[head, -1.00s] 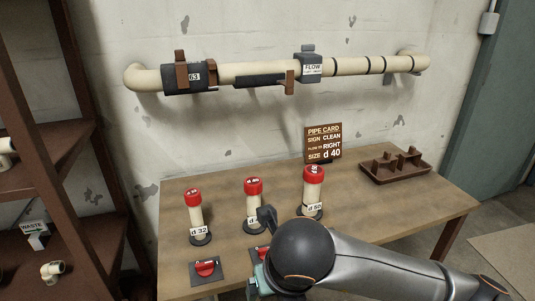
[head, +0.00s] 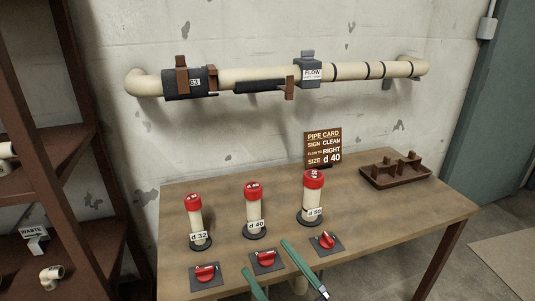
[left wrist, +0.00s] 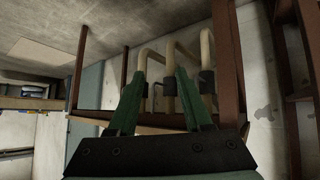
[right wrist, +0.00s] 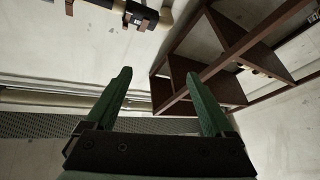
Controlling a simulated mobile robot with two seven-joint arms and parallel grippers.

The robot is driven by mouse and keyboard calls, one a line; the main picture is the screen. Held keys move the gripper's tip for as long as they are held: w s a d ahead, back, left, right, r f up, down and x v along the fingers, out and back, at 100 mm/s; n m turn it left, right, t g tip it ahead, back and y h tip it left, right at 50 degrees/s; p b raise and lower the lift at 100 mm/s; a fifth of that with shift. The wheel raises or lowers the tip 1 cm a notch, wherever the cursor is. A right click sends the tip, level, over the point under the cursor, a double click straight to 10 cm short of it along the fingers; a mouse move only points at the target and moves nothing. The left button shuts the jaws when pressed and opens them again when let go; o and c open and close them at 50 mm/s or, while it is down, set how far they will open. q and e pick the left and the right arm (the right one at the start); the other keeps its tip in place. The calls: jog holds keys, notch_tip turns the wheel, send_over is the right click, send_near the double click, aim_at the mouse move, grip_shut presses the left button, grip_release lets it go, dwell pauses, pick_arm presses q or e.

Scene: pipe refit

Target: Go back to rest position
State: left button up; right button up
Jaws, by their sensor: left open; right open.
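My right gripper (head: 263,255) is at the bottom of the head view, in front of the table's near edge. Its two green fingers are spread and point up; nothing is between them. In the right wrist view the right gripper (right wrist: 158,73) is also open and empty, with wall and brown shelf beyond. My left gripper (left wrist: 160,74) shows only in the left wrist view. Its green fingers are apart, with bent cream pipes with dark cuffs (left wrist: 207,80) behind them. I cannot tell if any pipe is between the fingers.
The table (head: 380,212) holds red-capped d 32 (head: 196,218), d 40 (head: 254,210) and d 50 (head: 311,202) posts, red-handled blocks (head: 206,272), a pipe card (head: 323,147) and a brown tray (head: 395,177). A wall pipe (head: 245,74) runs above. A brown shelf (head: 90,150) stands left.

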jog(key=d+f+m+g+h, duration=0.1)
jog(key=d+f+m+h, duration=0.55)
jog(key=f, duration=0.65)
jog(key=s+d+f+m+g+h, duration=0.2)
jog(key=s+d+f+g, duration=0.1)
jog(key=s+f, duration=0.3)
jog(key=s+d+f+m+g+h, duration=0.1)
jog(key=s+d+f+g+h, duration=0.15)
jog(key=f, duration=0.65)
pick_arm(q)
jog(key=s+a+r+p, duration=0.1)
jog(key=a+r+p, duration=0.2)
jog(key=r+p, duration=0.6)
jog(key=p, duration=0.4)
jog(key=shift+s+a+r+n+y, duration=0.25)
jog(key=shift+r+n+y, duration=0.15)
pick_arm(e)
jog(key=s+d+r, duration=0.2)
jog(key=r, duration=0.1)
jog(key=s+d+r+m+g, duration=0.1)
jog(key=s+r, duration=0.2)
jog(key=r, duration=0.1)
jog(key=shift+d+r+h, duration=0.25)
jog(key=shift+d+h, duration=0.05)
jog(key=shift+d, duration=0.1)
jog(key=shift+g, duration=0.25)
